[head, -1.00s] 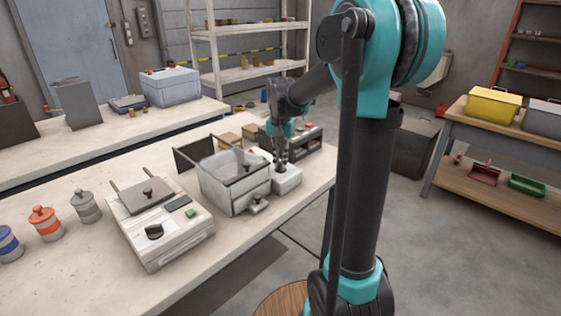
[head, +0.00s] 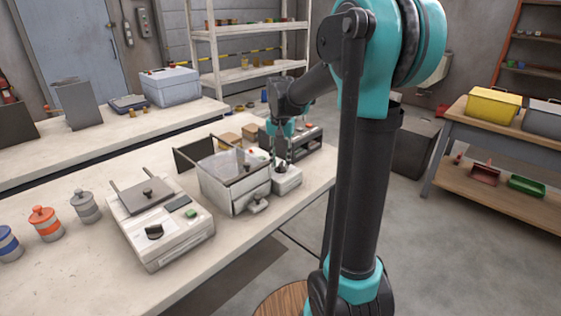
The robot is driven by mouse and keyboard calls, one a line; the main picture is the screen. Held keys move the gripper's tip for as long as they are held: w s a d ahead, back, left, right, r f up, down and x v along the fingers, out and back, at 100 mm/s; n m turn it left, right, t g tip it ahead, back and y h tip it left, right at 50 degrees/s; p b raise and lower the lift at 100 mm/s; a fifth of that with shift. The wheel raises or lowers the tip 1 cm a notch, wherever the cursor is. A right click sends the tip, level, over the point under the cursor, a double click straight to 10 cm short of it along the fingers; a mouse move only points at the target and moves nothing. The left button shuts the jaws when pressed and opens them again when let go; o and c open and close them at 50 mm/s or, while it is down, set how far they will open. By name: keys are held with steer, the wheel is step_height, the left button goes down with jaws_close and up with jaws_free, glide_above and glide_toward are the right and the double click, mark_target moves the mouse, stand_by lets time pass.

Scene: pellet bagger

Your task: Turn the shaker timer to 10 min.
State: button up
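My gripper (head: 282,161) points down at the right part of the near bench. Its fingertips are just above or around a dark dial (head: 282,169) on top of a small white box (head: 288,182). The fingers are too small in this view to tell whether they touch the dial or how far apart they are. This dial may be the shaker timer; its markings and pointer cannot be read. Another dark knob (head: 154,232) is on the front of a white machine at the left, beside a green button (head: 191,213).
An open grey hopper box (head: 236,191) stands close left of the white box. A dark compartment rack (head: 303,142) and small cardboard boxes (head: 230,139) are behind. Several lidded canisters, one orange-banded (head: 46,224), stand at the far left. The bench front is mostly clear.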

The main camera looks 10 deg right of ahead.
mark_target(281, 163)
step_height(281, 163, up, 12)
stand_by(0.4)
steer(key=shift+f, duration=0.1)
